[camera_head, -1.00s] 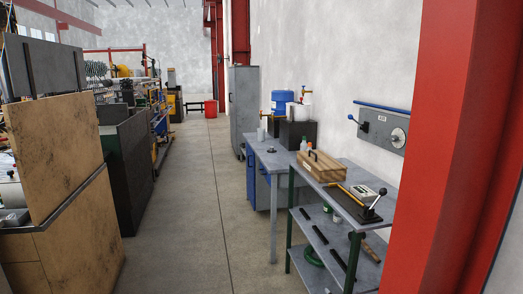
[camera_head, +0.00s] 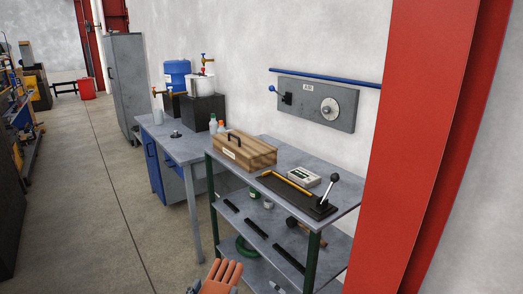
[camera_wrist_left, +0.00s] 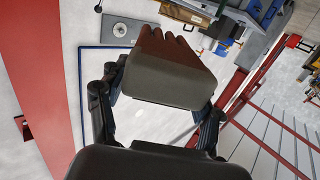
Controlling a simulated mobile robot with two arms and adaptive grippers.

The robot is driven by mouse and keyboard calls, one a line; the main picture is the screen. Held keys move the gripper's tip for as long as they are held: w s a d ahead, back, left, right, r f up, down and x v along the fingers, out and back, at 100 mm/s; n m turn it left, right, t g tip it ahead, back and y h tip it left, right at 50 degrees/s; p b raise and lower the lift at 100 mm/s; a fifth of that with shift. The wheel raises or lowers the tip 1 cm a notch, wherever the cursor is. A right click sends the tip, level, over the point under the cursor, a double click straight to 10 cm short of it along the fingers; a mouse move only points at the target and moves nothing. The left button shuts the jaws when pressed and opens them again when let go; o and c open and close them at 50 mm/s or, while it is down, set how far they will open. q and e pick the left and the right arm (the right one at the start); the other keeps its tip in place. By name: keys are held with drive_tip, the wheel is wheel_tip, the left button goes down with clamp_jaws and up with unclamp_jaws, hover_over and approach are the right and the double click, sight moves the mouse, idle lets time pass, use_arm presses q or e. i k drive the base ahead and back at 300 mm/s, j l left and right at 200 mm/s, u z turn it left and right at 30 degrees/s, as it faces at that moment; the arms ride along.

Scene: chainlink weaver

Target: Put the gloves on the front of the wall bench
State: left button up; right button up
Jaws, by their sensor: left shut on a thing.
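The gloves (camera_head: 222,274) show at the bottom of the head view as orange-brown fingers pointing up. In the left wrist view the gloves (camera_wrist_left: 168,50) have reddish-brown fingers and a dark grey part nearer the camera. My left gripper (camera_wrist_left: 158,95) is shut on them; in the head view only a sliver of it shows beside them. They are held in front of a grey metal bench (camera_head: 340,207) with green legs and lower shelves, standing along the wall. A wooden box with a handle (camera_head: 245,151), a black lever device (camera_head: 325,205) and a pale instrument (camera_head: 303,177) stand on its top. My right gripper is out of view.
A second bench (camera_head: 180,145) with blue drawers adjoins on the left, carrying a blue container (camera_head: 177,75) and a white pot (camera_head: 201,88). A red column (camera_head: 420,140) stands close on the right. The floor (camera_head: 85,215) at left is clear.

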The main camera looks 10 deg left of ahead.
sight(184, 142)
drive_tip(key=i+j+u, duration=1.2)
drive_tip(key=i+u, duration=0.4)
drive_tip(key=i+z, duration=0.1)
drive_tip(key=i, duration=0.55)
drive_tip(key=i+j+z, duration=0.15)
drive_tip(key=i, duration=0.5)
drive_tip(key=i+j+z, duration=0.1)
drive_tip(key=i, duration=0.55)
drive_tip(key=i+z, duration=0.95)
drive_tip(key=i+j+z, duration=0.2)
drive_tip(key=z, duration=0.25)
drive_tip(key=i+j, duration=0.05)
